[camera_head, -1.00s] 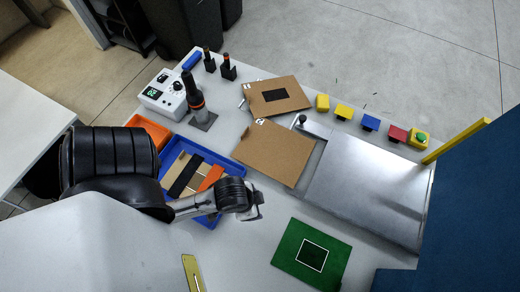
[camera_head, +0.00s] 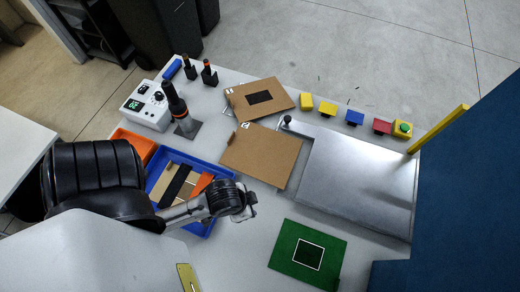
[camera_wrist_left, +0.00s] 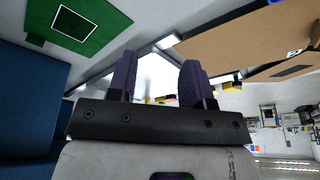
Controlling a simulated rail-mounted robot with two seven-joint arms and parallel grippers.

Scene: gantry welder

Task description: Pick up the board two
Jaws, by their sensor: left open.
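Two brown boards lie on the table in the head view. The farther brown board (camera_head: 280,91) has a dark rectangle in its middle; the nearer brown board (camera_head: 261,155) is plain. Each has a small white label at its left corner, too small to read, so I cannot tell which is board two. A green board (camera_head: 288,252) with a white-outlined square lies nearer me. My left gripper (camera_head: 250,205) is between the nearer brown board and the green board, touching neither. In the left wrist view its purple fingers (camera_wrist_left: 158,80) are apart and empty. My right gripper is out of view.
A blue tray (camera_head: 212,165) holding dark, tan and orange pieces lies beside my left arm. A metal plate (camera_head: 357,185) lies right of the brown boards. Coloured buttons (camera_head: 355,118) line the back edge. A blue panel (camera_head: 465,185) stands at the right.

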